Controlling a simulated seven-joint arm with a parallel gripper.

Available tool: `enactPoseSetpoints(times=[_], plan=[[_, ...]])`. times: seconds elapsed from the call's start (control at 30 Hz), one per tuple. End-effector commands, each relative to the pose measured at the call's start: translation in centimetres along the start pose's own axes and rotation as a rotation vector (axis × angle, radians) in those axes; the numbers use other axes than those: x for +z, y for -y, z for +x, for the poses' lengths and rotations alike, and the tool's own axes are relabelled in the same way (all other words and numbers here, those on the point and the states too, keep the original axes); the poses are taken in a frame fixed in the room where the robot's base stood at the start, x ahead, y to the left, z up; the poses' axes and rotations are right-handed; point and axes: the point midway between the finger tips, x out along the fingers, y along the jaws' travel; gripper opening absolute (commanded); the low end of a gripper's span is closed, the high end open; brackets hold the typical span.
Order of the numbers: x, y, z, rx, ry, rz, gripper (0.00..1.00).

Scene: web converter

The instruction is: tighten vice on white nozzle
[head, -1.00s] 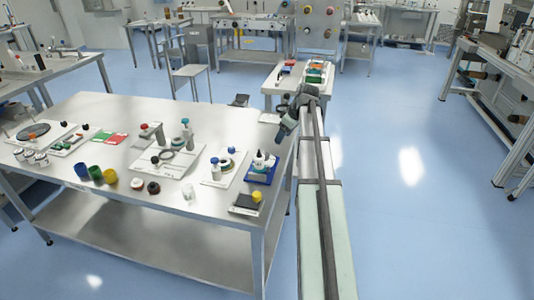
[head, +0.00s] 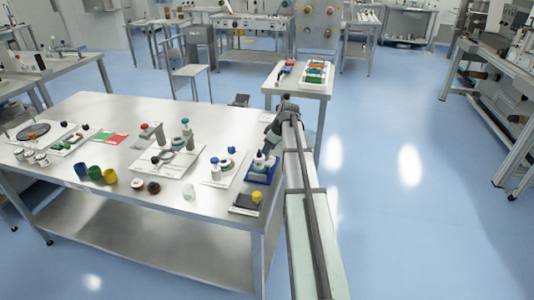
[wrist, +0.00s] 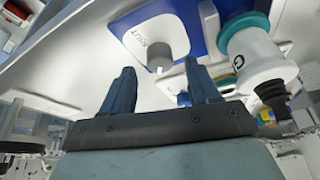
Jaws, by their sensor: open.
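My gripper (head: 268,148) is at the right end of the steel table, close above the blue tray (head: 262,175). In the wrist view my gripper (wrist: 160,70) is open, its two dark fingers apart and nothing between the pads. A white body with a teal ring and a dark knob (wrist: 257,55) is at the right, beside the right finger. I cannot tell which part is the vice or the white nozzle; my gripper partly covers the tray in the head view.
A dark pad with a yellow cap (head: 246,203) lies at the table's front right corner. A white plate with small parts (head: 222,168) is left of the tray. Several coloured cups (head: 95,173) stand along the front edge. The floor to the right is clear.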

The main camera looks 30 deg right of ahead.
Motion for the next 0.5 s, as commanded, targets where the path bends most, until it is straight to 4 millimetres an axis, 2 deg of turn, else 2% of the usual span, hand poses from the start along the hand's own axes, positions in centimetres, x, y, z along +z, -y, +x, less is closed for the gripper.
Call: enactPoseSetpoints(times=[0.2, 0.5], plan=[[0.0, 0.0, 2.1, 0.0, 0.0, 0.0, 0.6], [0.0, 0.0, 2.6, 0.0, 0.0, 0.0, 0.6]])
